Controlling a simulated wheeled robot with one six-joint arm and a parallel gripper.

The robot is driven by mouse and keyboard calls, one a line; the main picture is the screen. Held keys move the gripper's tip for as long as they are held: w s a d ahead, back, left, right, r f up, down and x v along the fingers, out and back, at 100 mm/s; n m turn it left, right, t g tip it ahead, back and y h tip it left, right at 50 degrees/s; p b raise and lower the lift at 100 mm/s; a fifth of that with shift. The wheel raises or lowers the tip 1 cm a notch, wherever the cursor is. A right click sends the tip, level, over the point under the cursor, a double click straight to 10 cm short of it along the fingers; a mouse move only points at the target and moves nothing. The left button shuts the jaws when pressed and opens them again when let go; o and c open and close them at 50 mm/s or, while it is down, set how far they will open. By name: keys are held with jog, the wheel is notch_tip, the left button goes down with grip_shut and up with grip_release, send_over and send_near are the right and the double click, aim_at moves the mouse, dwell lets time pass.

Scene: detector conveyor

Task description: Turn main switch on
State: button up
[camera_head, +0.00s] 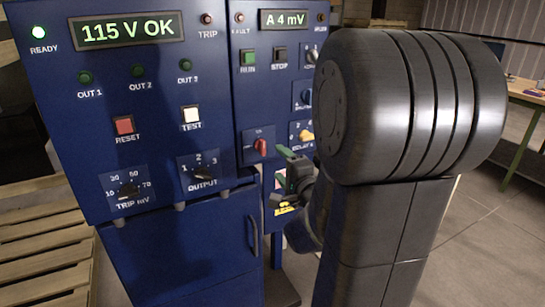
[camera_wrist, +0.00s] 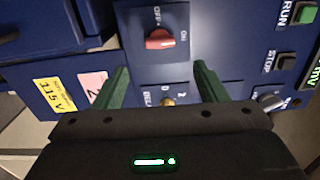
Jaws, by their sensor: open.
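The main switch (camera_head: 260,147) is a red rotary knob on a blue plate, on the narrower right panel. In the wrist view its red handle (camera_wrist: 160,39) lies across the picture, with OFF above it and ON at its right. I cannot tell surely which mark it points to. My gripper (camera_head: 284,167) is just right of and below the knob in the head view. In the wrist view my gripper (camera_wrist: 161,82) is open and empty, its green fingers apart, with the knob ahead between their lines. Neither finger appears to touch it.
A yellow knob (camera_head: 306,136) sits right of the switch. The green RUN button (camera_head: 248,57) and STOP button (camera_head: 280,53) are above. The left cabinet has a red RESET button (camera_head: 124,125) and a white TEST button (camera_head: 191,115). My arm hides part of the right panel.

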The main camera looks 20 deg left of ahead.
aim_at(265, 149)
jog(key=v, duration=0.5)
jog(key=shift+s, duration=0.1)
jog(key=x, duration=1.3)
jog(key=shift+w+a, duration=0.25)
jog(key=shift+w, duration=0.1)
